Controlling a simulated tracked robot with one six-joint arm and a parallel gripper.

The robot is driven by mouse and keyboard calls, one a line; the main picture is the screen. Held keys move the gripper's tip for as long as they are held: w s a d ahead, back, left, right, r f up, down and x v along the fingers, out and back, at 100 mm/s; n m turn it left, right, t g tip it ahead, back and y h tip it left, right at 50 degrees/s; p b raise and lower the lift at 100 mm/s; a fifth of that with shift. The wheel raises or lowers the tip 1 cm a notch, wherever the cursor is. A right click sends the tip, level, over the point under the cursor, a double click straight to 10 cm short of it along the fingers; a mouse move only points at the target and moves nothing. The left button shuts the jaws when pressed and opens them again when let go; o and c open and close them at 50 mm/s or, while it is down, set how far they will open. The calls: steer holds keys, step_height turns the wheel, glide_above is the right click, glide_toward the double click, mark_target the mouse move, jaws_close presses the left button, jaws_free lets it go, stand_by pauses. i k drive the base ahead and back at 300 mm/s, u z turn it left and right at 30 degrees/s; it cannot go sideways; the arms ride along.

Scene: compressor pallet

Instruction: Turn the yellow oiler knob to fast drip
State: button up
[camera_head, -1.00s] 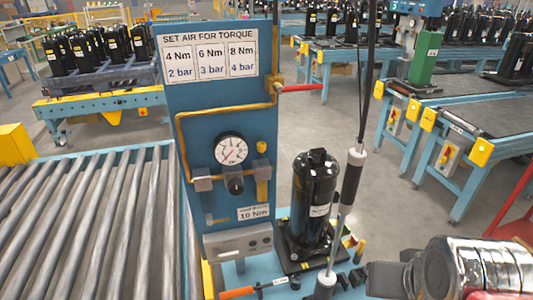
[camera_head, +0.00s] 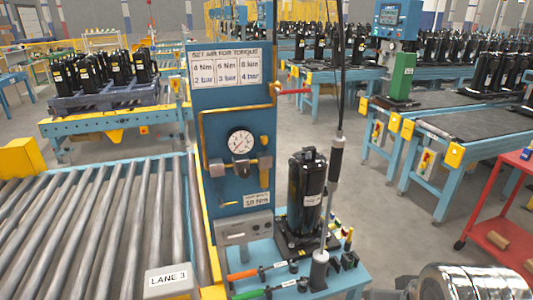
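The blue air panel (camera_head: 212,120) stands in the middle of the view. The small yellow oiler knob (camera_head: 265,163) sits on its right side, right of the round white gauge (camera_head: 240,142) and the dark regulator knob (camera_head: 237,186). Its setting is too small to read. My shiny metal arm shows at the bottom right. Part of my gripper (camera_head: 398,291) shows at the lower edge, well below and right of the oiler and apart from it. Its fingers are cut off or unclear, so I cannot tell if it is open.
A black compressor (camera_head: 306,190) stands right of the panel on a blue bench (camera_head: 345,284), with a hanging tool (camera_head: 333,178) before it. A red valve handle (camera_head: 294,91) sticks out from the panel. Rollers (camera_head: 95,225) lie left; a red cart (camera_head: 500,230) stands right.

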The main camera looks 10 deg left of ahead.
mark_target(263, 139)
steer(key=z, duration=0.05)
steer(key=k, duration=0.2)
steer(key=u, duration=1.4)
steer(key=i, duration=1)
steer(key=u, duration=0.05)
